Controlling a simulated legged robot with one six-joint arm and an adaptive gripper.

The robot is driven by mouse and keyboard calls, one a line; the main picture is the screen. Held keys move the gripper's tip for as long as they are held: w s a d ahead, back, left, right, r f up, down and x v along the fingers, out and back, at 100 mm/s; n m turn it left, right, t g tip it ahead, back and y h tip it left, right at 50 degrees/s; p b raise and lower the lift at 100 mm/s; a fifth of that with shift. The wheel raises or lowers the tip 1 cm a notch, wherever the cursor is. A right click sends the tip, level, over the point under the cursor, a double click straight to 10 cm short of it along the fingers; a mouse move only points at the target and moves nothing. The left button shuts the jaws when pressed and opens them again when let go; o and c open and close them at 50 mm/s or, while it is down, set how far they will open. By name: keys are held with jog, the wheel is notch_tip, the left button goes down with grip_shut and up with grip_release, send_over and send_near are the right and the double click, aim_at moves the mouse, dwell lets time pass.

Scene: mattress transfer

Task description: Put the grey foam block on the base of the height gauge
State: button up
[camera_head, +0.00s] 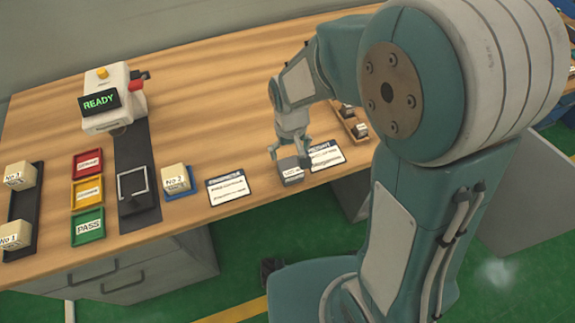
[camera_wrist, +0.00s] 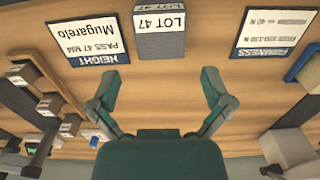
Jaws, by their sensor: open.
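The grey foam block (camera_head: 291,175) lies on the table near its front edge, between two printed cards. In the wrist view the block (camera_wrist: 160,42), with a "LOT 47" label, is beyond the fingertips, centred between them sideways. My gripper (camera_head: 289,157) is open and empty, just behind and above the block in the head view. Its spread fingers (camera_wrist: 160,88) also show in the wrist view. I cannot clearly make out the height gauge. A dark upright with a green patch (camera_wrist: 40,150) at the wrist view's lower left may be part of it. My arm hides that side in the head view.
The height card (camera_head: 325,155) and firmness card (camera_head: 229,189) flank the block. A wooden tray of small blocks (camera_head: 343,116) stands right. The READY machine (camera_head: 110,105), coloured trays (camera_head: 88,193) and a blue tray holding a block (camera_head: 178,194) stand left. Bare tabletop (camera_head: 215,90) lies behind.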

aim_at(289, 162)
jog(key=f, duration=0.3)
jog(key=shift+w+a+f, duration=0.1)
jog(key=shift+a+f, duration=0.1)
jog(key=shift+f, duration=0.2)
jog(key=f, duration=0.4)
jog(key=shift+w+d+f, duration=0.1)
jog(key=shift+w+f, duration=0.1)
jog(key=shift+w, duration=0.05)
jog(key=c, duration=0.9)
